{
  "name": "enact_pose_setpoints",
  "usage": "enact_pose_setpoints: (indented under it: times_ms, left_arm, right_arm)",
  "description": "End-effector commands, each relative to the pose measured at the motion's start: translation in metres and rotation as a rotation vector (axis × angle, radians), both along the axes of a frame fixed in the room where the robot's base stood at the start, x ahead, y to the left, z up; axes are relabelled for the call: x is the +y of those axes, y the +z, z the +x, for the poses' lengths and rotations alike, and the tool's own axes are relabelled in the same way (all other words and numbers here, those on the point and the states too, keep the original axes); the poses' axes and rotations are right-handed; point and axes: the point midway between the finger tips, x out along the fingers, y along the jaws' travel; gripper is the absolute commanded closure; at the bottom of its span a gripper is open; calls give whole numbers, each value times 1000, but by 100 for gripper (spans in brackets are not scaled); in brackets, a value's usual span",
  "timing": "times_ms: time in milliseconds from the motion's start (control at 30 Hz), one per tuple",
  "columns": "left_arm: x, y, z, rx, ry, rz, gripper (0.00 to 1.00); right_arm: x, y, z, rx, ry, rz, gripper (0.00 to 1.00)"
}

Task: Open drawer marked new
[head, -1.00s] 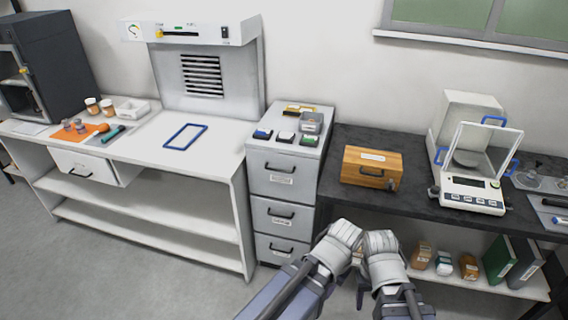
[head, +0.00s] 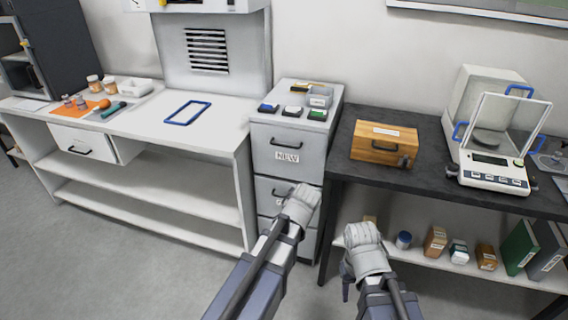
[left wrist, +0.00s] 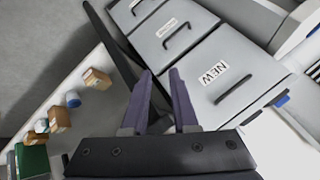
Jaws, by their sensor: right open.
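The drawer marked NEW (head: 270,158) is the top drawer of the grey cabinet and looks shut. Its dark handle (head: 285,142) is above the label. In the left wrist view the NEW drawer (left wrist: 195,88) and its handle (left wrist: 237,90) lie ahead and right of the fingers. My left gripper (left wrist: 161,72) has its two purple fingers apart with nothing between them, short of the cabinet. In the head view the left arm's end hides part of the lower drawers. My right gripper (head: 362,238) is open, in front of the dark table; its fingers are hardly visible.
Small coloured items and a tray (head: 320,97) stand on the cabinet. A white bench (head: 135,130) stands left. A dark table (head: 430,180) on the right bears a wooden box (head: 384,146) and a balance (head: 493,172). Bottles and binders fill the shelf below.

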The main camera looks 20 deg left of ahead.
Motion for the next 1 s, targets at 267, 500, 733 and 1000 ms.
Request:
enact_pose_setpoints:
  times_ms: [267,500,733,1000]
  left_arm:
    - [81,-12,134,-487,-237,377,73]
    - [114,1,178,-761,-434,699,73]
    - [121,7,185,-871,-532,847,73]
    - [120,11,187,-887,-548,867,73]
  right_arm:
    - [0,-117,0,-1,1,-2,50]
    - [-1,-175,0,-1,1,-3,50]
    - [-1,-196,0,-1,2,-4,50]
    - [-1,-195,0,-1,2,-4,50]
